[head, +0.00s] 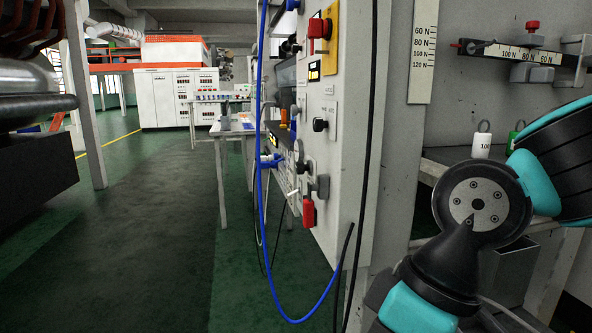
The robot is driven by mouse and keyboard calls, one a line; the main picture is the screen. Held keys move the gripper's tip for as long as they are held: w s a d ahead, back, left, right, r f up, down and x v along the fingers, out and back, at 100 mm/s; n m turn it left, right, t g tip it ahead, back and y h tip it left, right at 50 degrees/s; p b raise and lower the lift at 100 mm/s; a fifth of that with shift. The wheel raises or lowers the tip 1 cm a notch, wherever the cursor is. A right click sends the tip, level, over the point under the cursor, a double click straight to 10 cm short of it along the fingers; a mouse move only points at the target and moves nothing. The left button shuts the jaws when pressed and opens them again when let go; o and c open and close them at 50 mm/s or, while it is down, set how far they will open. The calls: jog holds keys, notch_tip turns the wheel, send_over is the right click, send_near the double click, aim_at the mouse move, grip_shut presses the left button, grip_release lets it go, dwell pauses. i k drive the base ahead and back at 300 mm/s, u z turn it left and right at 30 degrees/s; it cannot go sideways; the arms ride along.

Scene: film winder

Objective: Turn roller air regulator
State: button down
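The grey control panel (345,150) stands in the middle of the head view, seen at a steep angle. A black knob (320,125) on a light plate sticks out of its face. Lower down are a small round dial (298,150), a grey fitting (322,187) and a red handle (308,212) hanging down. I cannot tell for sure which of these is the roller air regulator; labels are too small to read. My gripper is not in view. Links of my teal and black arm show at the right, apart from the panel.
A blue hose (262,230) loops low along the panel and bulges leftward. A red rotary switch (320,28) sits on a yellow plate above. A weight marked 100 (481,145) stands on a shelf at right. Green floor (150,230) is clear left of the panel.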

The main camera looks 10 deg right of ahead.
aim_at(301, 168)
jog(key=u, duration=0.2)
jog(key=k, duration=0.95)
jog(key=u, duration=1.35)
jog(key=i, duration=2.3)
jog(key=z, duration=1.65)
jog(key=i, duration=0.9)
jog(key=z, duration=0.9)
